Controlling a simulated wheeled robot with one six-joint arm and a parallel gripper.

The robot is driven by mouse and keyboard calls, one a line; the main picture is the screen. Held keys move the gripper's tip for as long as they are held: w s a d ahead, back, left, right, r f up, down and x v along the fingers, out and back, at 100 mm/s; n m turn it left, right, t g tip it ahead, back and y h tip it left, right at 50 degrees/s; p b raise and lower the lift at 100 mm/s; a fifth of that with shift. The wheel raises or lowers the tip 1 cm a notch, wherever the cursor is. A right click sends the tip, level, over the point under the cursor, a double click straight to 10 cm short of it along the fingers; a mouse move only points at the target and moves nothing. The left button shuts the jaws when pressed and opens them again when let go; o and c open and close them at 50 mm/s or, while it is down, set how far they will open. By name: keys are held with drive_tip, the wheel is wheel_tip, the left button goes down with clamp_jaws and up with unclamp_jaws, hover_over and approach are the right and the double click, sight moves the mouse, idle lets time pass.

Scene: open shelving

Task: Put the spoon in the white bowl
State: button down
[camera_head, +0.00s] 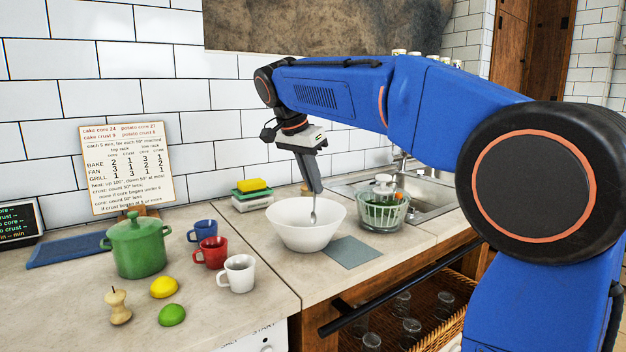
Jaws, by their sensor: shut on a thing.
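The white bowl (297,236) stands on the counter, left of the sink. My gripper (315,190) points down above the bowl and is shut on the spoon (313,217). The spoon hangs upright, its lower end within the outline of the bowl's opening. I cannot tell whether it touches the bowl's inside. The bowl's near wall hides its floor.
Sponges (252,186) are stacked behind. Blue, red and white mugs (237,274), a green pot (137,248) and fruit stand to the left.

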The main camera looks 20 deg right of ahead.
drive_tip(key=c, duration=1.8)
unclamp_jaws()
drive_tip(key=v, duration=1.7)
drive_tip(key=shift+a+r, duration=0.15)
drive_tip(key=s+d+f+n+y, duration=0.1)
drive_tip(key=s+d+f+n, duration=0.2)
drive_tip(key=s+d+f, duration=0.4)
drive_tip(key=s+d+f+n+y, duration=0.1)
drive_tip(key=s+d+f+n, duration=0.3)
drive_tip(key=f, duration=0.4)
drive_tip(key=s+f+n+t, duration=0.1)
drive_tip(key=s+f, duration=0.5)
drive_tip(key=f, duration=0.3)
drive_tip(key=s+d+f+n+y, duration=0.1)
drive_tip(key=s+f+n, duration=0.1)
drive_tip(key=s+f, duration=0.5)
drive_tip(key=s+f+n+t, duration=0.1)
drive_tip(key=s+f, duration=0.5)
drive_tip(key=f, duration=0.6)
drive_tip(key=shift+s+d+n+t+y, duration=0.15)
drive_tip(key=shift+d+n+t+y, duration=0.2)
drive_tip(key=shift+n, duration=0.25)
